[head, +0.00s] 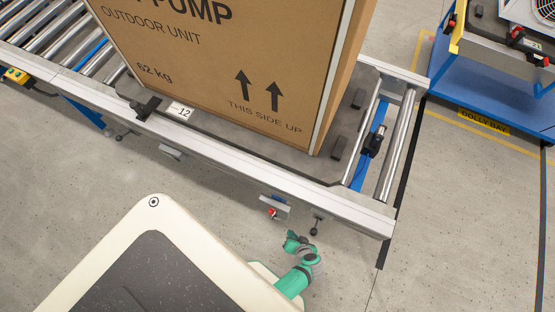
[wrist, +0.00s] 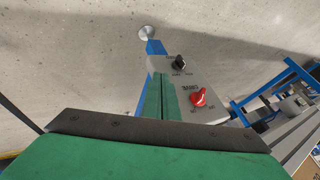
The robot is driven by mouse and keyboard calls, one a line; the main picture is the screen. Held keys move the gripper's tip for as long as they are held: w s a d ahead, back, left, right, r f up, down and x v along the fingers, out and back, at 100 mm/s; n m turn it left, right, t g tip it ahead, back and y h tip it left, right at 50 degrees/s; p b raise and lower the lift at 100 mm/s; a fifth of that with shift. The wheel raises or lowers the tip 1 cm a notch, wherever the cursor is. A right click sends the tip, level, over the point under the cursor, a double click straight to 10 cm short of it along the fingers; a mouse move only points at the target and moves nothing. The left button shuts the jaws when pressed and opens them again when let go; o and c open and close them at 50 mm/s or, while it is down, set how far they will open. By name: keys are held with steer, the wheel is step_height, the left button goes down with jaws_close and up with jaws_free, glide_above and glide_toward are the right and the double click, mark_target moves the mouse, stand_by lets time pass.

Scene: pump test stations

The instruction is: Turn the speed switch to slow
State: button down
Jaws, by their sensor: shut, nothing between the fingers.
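A light control panel (wrist: 213,110) shows in the wrist view, with a black rotary knob (wrist: 180,63) and a red rotary knob (wrist: 198,97). Printed labels stand beside both knobs but are too small to read surely, so I cannot tell which one is the speed switch or its setting. In the head view the panel (head: 281,204) hangs on the conveyor's front side, its red knob (head: 271,212) visible. My green gripper (head: 293,242) is just in front of and below it, shut and empty. In the wrist view neither knob is held.
A roller conveyor (head: 345,200) carries a large cardboard box (head: 215,75). A blue dolly (head: 470,90) stands at the upper right. The floor (head: 450,220) at the right is clear.

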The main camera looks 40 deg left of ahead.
steer(key=w+a+f, duration=0.2)
steer(key=a+f, duration=0.6)
steer(key=a, duration=0.1)
steer(key=shift+a+y, duration=0.3)
steer(key=shift+a, duration=0.1)
steer(key=shift+w, duration=0.1)
stand_by(0.4)
